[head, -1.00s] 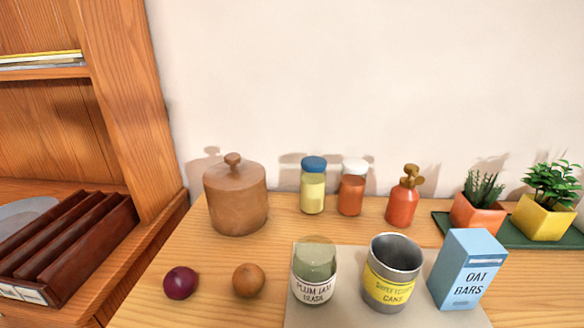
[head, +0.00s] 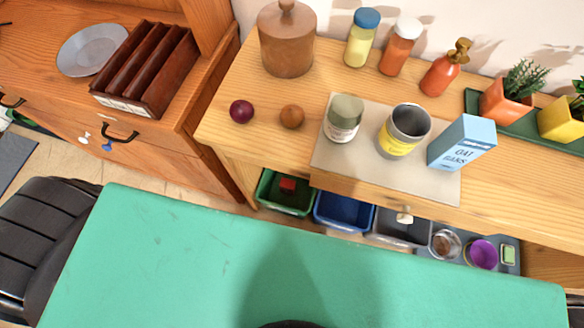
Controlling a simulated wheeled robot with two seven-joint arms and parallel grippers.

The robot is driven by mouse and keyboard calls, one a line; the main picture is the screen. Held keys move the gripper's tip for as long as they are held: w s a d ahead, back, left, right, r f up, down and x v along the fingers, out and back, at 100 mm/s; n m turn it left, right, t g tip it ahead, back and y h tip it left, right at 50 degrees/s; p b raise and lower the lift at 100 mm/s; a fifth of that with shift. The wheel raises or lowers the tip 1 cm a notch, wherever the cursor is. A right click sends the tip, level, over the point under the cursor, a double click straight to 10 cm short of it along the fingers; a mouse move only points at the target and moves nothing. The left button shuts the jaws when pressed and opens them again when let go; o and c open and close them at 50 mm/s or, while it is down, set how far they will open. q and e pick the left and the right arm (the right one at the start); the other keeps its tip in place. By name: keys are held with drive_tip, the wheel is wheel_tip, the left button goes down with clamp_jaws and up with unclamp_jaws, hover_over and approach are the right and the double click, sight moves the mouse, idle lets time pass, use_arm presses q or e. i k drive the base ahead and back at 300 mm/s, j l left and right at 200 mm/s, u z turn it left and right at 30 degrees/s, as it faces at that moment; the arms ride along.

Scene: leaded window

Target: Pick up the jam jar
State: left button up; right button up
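The jam jar (head: 343,119) is a small jar with a grey-green upper part and a pale label. In the earlier frame the label seems to begin with "PLUM JA". It stands upright on a beige mat (head: 333,165) on the wooden counter, left of the grey can (head: 404,131) with a yellow label. Neither of my grippers shows in the head view.
A green tabletop (head: 180,250) fills the foreground, bare in view. An onion (head: 241,111) and a brown round fruit (head: 292,116) lie left of the jar. A blue oat bars box (head: 462,142) stands right of the can. Bins (head: 285,192) sit below the counter.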

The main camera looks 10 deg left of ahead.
sight(344, 116)
drive_tip(key=k+l, duration=0.3)
drive_tip(key=k, duration=0.25)
drive_tip(key=k+l+z, duration=0.1)
drive_tip(key=k+l, duration=0.15)
drive_tip(key=k, duration=0.3)
